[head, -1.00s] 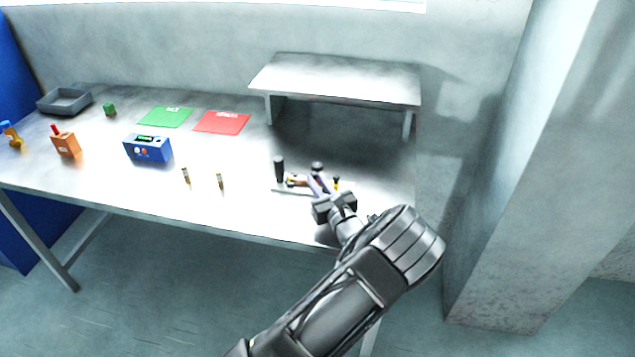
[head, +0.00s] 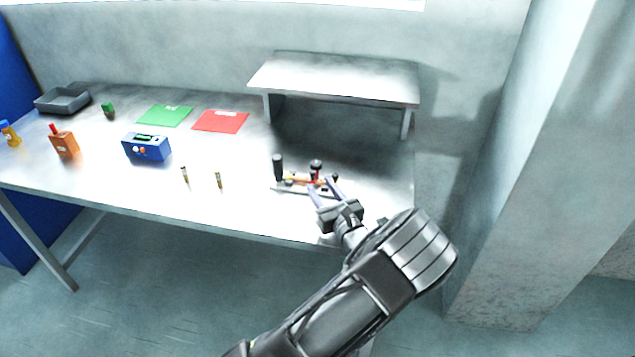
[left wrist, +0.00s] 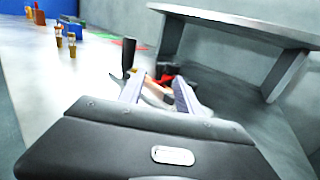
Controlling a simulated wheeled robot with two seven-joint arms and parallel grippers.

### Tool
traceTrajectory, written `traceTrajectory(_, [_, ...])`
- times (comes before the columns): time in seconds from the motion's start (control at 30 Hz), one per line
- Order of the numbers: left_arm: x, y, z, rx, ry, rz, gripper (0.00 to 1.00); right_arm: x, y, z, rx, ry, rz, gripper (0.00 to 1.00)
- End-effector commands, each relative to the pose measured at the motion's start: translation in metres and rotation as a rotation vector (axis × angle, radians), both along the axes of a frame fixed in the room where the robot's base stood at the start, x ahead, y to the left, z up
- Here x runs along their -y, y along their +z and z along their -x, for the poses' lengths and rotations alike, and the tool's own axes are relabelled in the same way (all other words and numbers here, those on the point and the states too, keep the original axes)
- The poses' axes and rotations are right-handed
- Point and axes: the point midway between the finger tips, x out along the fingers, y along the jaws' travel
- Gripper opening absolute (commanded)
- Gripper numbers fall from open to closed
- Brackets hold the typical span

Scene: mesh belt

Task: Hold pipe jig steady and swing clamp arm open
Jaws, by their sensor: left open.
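The pipe jig (head: 296,190) lies near the front edge of the bench, right of the middle, with a flat base and an upright black handle (head: 278,168) at its left end. A copper-coloured pipe lies along it. A red clamp part with a black knob (head: 316,165) stands at its right part. My left gripper (head: 324,187) is open, its two pale fingers spread at the jig's right end. In the left wrist view the jig's black handle (left wrist: 127,55) and red part (left wrist: 168,72) show beyond the fingers. Contact cannot be told. My right gripper is not in view.
A raised white shelf (head: 335,80) stands behind the jig. Two small brass-coloured pieces (head: 218,180) stand to the left. A blue box (head: 147,147), an orange box (head: 64,144), green (head: 165,116) and red (head: 221,121) mats and a grey tray (head: 62,101) lie farther left.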

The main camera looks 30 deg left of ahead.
Motion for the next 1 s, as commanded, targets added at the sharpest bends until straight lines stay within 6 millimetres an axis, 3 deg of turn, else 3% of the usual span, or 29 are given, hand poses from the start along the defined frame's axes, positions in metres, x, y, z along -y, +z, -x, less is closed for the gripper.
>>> traceTrajectory(0.2, [0.04, 0.0, 0.026, -0.001, -0.003, 0.0, 0.41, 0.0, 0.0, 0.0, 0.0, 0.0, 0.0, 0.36])
traceTrajectory(0.4, [0.063, -0.001, 0.042, -0.001, -0.002, 0.0, 0.41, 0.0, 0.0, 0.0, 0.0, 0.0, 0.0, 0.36])
traceTrajectory(1.0, [0.068, 0.0, 0.046, -0.001, -0.001, 0.0, 0.41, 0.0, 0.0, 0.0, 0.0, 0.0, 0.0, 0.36])
